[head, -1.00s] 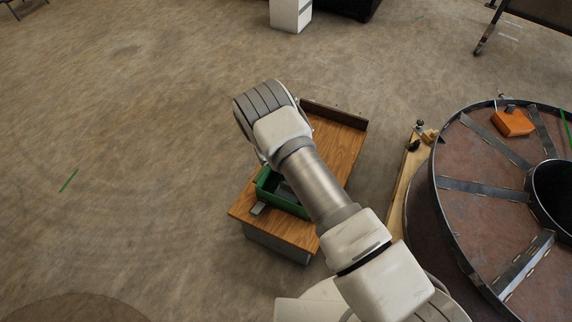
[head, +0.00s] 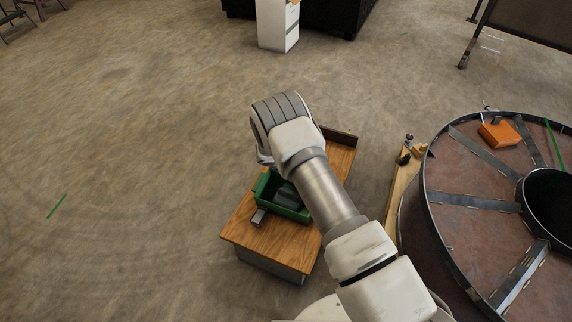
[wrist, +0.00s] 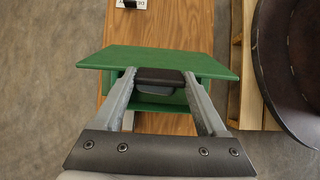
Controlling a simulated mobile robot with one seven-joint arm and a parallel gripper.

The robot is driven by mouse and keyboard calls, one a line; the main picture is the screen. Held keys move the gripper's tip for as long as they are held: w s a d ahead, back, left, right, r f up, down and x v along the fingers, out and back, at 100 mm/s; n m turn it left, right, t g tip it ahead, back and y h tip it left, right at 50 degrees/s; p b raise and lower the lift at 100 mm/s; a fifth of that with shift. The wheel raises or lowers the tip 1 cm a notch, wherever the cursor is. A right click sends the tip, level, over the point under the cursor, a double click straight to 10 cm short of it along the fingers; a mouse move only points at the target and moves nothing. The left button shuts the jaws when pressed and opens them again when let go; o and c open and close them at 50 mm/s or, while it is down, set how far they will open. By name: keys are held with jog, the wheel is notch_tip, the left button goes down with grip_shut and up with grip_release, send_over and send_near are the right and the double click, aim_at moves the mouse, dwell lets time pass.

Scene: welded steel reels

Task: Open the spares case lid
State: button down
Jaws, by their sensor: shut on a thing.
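The green spares case (head: 268,184) sits on a small wooden bench, partly hidden by my arm in the head view. Its inside shows there, with grey things (head: 287,193) in it. In the wrist view the flat green lid (wrist: 160,58) spans the picture above my fingers, with a dark handle (wrist: 160,77) at its near edge. My gripper (wrist: 160,84) is shut on this handle, one finger at each side. In the head view my fingers are hidden behind the arm. The lid's exact angle is hard to tell.
The wooden bench (head: 250,240) has bare top in front of the case. A small grey piece (head: 259,216) shows at the case's front. A large steel reel (head: 440,200) stands close on the right, with an orange thing (head: 499,134) on it. Floor to the left is clear.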

jog(key=shift+s+a+f, duration=0.1)
jog(key=shift+a, duration=0.05)
dwell(0.6)
grip_release()
jog(key=p+v, duration=0.2)
jog(key=v, duration=1.5)
jog(key=shift+r, duration=0.25)
jog(key=shift+c, duration=0.3)
